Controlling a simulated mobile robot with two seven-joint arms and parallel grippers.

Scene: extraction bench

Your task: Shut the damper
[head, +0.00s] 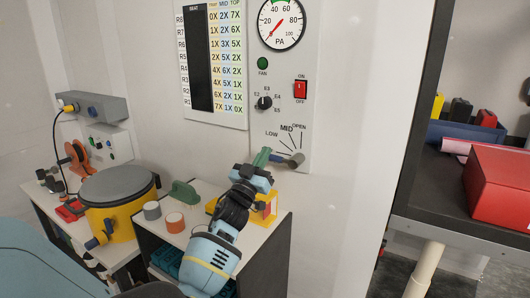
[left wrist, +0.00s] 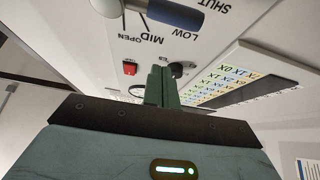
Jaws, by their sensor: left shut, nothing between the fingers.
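The damper lever (head: 284,158) is on the white wall panel below the LOW, MID and OPEN marks. Its blue-grey handle (left wrist: 174,14) points left from the pivot in the head view, toward the LOW and SHUT side. I cannot tell whether it sits exactly on SHUT; that word shows only in the left wrist view, beside the handle's end. My left gripper (head: 262,157) is shut and empty, its green fingertips close to the handle's left end. In the left wrist view the fingers (left wrist: 161,72) appear apart from the handle. My right gripper is not in view.
Above the lever are a selector knob (head: 264,102), a red switch (head: 300,89) and a gauge (head: 281,22). Below my left arm, a cabinet top (head: 190,245) holds a green block (head: 185,193) and two small cylinders. A yellow drum (head: 119,205) stands left.

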